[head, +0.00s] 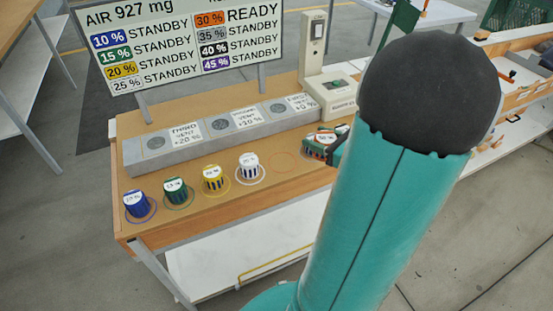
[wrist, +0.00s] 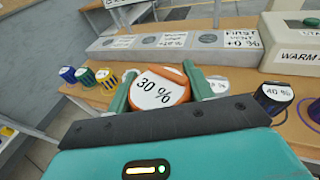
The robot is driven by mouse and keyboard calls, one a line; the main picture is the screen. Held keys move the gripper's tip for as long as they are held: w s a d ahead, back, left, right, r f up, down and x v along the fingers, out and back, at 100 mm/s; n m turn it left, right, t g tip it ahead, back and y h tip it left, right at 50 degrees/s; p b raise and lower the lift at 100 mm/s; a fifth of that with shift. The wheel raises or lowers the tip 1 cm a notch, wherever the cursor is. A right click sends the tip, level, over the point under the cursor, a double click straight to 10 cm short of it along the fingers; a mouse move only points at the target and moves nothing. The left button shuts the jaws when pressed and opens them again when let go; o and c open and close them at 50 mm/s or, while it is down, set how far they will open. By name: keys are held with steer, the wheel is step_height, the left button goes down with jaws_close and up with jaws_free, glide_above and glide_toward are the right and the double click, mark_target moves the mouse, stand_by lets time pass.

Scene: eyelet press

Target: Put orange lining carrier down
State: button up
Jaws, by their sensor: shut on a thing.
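The orange lining carrier (wrist: 160,90), with an orange rim and a white top marked 30 %, is between the two green fingers of my gripper (wrist: 157,76) in the wrist view. The fingers are shut on its sides, and its top faces the wrist camera. In the head view my gripper (head: 322,146) is at the bench's right part, largely hidden by my arm. An empty orange ring (head: 283,162) lies on the bench, just left of my gripper. I cannot tell whether the carrier touches the bench.
Blue (head: 137,206), green (head: 176,191), yellow (head: 212,178) and white (head: 249,168) carriers stand on rings to the left. A black 40 % carrier (wrist: 272,98) stands right of my gripper. A grey vent block (head: 215,136) runs behind. The board (head: 185,45) reads 30 % READY.

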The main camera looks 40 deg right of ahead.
steer(key=w+f, duration=0.3)
steer(key=w, duration=0.1)
steer(key=w+a+f, duration=0.1)
steer(key=w+f, duration=0.2)
steer(key=w, duration=0.2)
steer(key=w+f, duration=0.3)
steer(key=w, duration=0.2)
steer(key=shift+a+f, duration=0.3)
steer(key=shift+f, duration=0.1)
steer(key=shift+w+f, duration=0.1)
steer(key=shift+f, duration=1.5)
steer(key=shift+f, duration=0.2)
steer(key=o, duration=1.1)
